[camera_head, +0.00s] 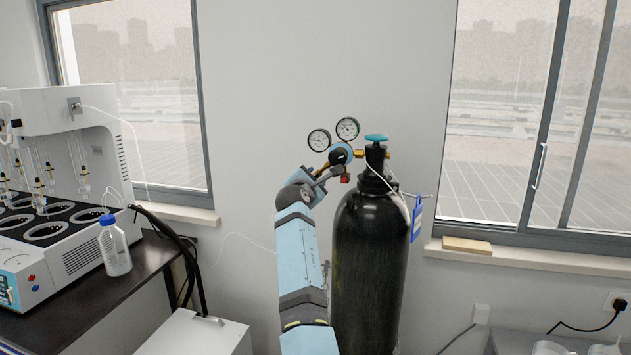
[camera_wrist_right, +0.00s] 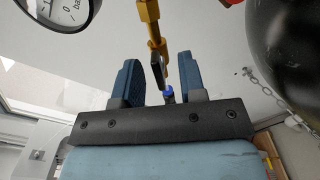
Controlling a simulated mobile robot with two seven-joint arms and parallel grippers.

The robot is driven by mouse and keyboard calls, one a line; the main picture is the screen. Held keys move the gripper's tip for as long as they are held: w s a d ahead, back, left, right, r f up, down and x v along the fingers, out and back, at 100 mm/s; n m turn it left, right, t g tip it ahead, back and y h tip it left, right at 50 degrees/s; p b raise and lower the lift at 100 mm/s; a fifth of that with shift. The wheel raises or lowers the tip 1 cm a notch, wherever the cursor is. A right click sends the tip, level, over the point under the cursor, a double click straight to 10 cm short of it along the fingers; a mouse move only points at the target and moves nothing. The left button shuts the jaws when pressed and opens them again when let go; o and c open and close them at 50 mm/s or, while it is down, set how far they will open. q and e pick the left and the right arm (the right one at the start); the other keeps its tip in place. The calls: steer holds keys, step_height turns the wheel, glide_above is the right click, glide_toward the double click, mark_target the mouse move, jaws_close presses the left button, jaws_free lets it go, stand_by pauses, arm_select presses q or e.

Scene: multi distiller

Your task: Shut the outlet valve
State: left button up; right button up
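The outlet valve (camera_wrist_right: 158,72) shows in the right wrist view as a small dark lever on a brass fitting, with a blue tip below it. My right gripper (camera_wrist_right: 160,82) is open, its two blue fingers on either side of the valve with visible gaps. In the head view, my right arm reaches up to the regulator beside the black gas cylinder (camera_head: 368,265). There the gripper and wrist hide the outlet valve. Two round gauges (camera_head: 348,128) stand above, and a teal handwheel (camera_head: 376,138) tops the cylinder. My left gripper is not in view.
A chain (camera_wrist_right: 265,88) hangs near the cylinder in the wrist view. A white distiller (camera_head: 70,140) and a blue-capped bottle (camera_head: 115,250) stand on the dark bench at left. Windows flank the wall behind.

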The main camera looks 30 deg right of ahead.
stand_by(0.3)
jaws_close()
